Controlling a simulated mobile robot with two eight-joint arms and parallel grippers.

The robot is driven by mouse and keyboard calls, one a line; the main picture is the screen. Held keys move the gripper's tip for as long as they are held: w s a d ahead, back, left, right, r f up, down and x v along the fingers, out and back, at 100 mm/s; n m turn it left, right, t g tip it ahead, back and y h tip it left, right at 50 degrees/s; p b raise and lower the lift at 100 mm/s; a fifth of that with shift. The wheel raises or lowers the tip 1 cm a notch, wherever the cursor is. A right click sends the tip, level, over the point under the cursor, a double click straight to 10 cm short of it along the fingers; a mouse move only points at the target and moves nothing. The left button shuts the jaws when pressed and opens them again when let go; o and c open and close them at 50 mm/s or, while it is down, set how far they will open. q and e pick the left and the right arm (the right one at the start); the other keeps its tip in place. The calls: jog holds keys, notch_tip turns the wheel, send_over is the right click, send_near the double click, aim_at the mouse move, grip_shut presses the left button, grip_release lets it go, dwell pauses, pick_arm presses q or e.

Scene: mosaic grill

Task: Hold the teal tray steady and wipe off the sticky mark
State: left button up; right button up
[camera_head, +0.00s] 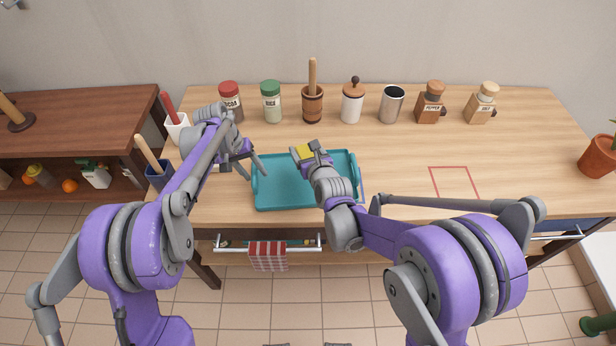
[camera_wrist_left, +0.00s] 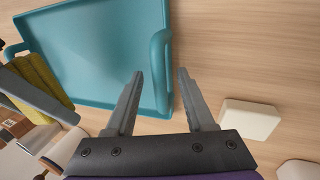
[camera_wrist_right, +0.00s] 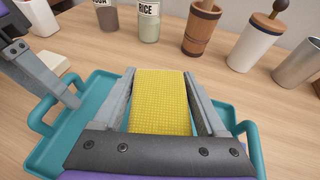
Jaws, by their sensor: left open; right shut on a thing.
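The teal tray (camera_head: 283,192) lies flat near the table's front edge, with a raised rim and a handle at each end. My left gripper (camera_head: 247,172) is open at the tray's left end. In the left wrist view the tray handle (camera_wrist_left: 160,62) lies between the spread fingers (camera_wrist_left: 160,74), not gripped. My right gripper (camera_wrist_right: 160,75) is shut on a yellow sponge (camera_wrist_right: 160,102), held over the tray's back part; the sponge also shows in the head view (camera_head: 304,152). I cannot tell whether it touches the tray. I cannot make out the sticky mark; my right arm hides part of the tray.
A white block (camera_wrist_left: 250,120) sits on the table near the tray's left end. Jars, a wooden mortar (camera_head: 312,104) and a metal cup (camera_head: 391,104) line the back. A red outlined square (camera_head: 455,184) marks clear table at right. A checked cloth (camera_head: 268,256) hangs in front.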

pick_arm(q)
jog(key=shift+r, duration=0.1)
jog(key=v, duration=1.1)
jog(key=shift+r, duration=0.4)
jog(key=shift+s+a, duration=0.1)
jog(key=shift+a, duration=0.05)
